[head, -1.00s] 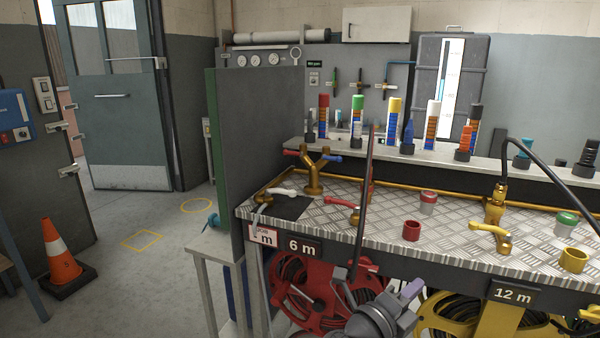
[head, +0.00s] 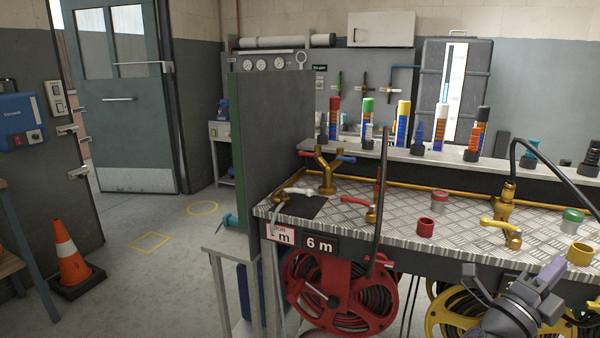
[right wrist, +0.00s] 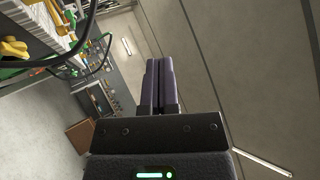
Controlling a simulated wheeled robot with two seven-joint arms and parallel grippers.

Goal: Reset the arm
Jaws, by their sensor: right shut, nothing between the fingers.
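My right gripper (head: 548,273) is at the lower right of the head view, in front of the bench's front edge and the yellow hose reel (head: 458,312). Its dark purple fingers are pressed together and hold nothing. In the right wrist view the two fingers (right wrist: 159,84) lie side by side with no gap, pointing up the picture, with the bench off to the left. My left gripper is not in view.
The metal-plated bench (head: 400,224) carries brass taps, red and yellow cups and hoses. A red hose reel (head: 340,297) hangs below it. A traffic cone (head: 70,253) stands at left. The floor (head: 175,285) between cone and bench is clear.

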